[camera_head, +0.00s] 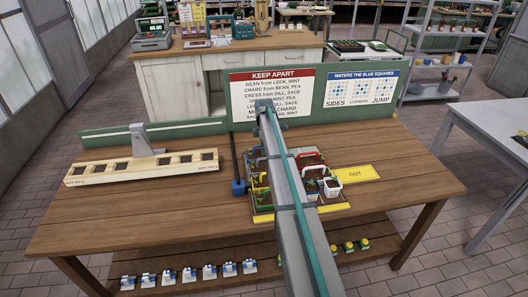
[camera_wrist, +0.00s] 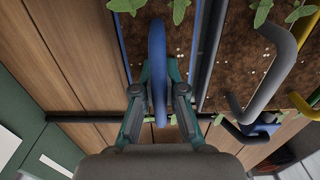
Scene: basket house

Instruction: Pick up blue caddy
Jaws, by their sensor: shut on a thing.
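In the wrist view, my gripper (camera_wrist: 158,78) is shut on the arched blue handle of the blue caddy (camera_wrist: 157,38). One finger lies on each side of the handle. The caddy has blue rims, dark soil and green seedlings below the handle. Whether its base is lifted cannot be told. In the head view, my arm crosses the tray (camera_head: 322,210) of caddies and hides my gripper and most of the blue caddy.
Red-handled (camera_head: 307,156) and white (camera_head: 331,186) caddies stand right of my arm. A yellow OUT mat (camera_head: 357,174) lies beyond them. A slotted wooden rack (camera_head: 140,168) stands left. The table's left front is clear.

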